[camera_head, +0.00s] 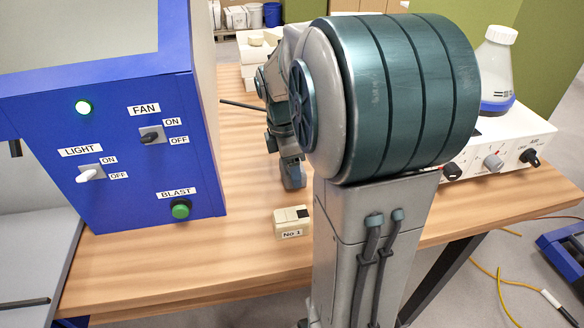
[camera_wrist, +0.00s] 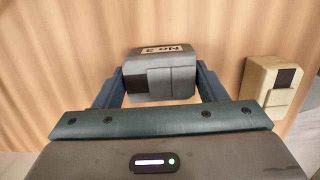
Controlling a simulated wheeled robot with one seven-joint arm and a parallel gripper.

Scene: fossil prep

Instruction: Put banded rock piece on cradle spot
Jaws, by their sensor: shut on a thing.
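My gripper (camera_wrist: 159,82) is shut on a grey block (camera_wrist: 160,76) with a dark square and a label that reads upside down, apparently "No 3". One finger lies on each side of the block, over the wooden table. I cannot tell whether the block touches the table. In the head view my arm hides most of the gripper and the grey block cannot be made out. No rock with clear bands and no clear cradle spot can be made out in either view.
A cream block (camera_head: 292,223) labelled "No 1" sits on the wooden table (camera_head: 190,262); it also shows right of my gripper in the wrist view (camera_wrist: 270,88). A blue cabinet (camera_head: 125,190) with switches stands left. A white device (camera_head: 505,152) bearing a bottle (camera_head: 492,70) stands right.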

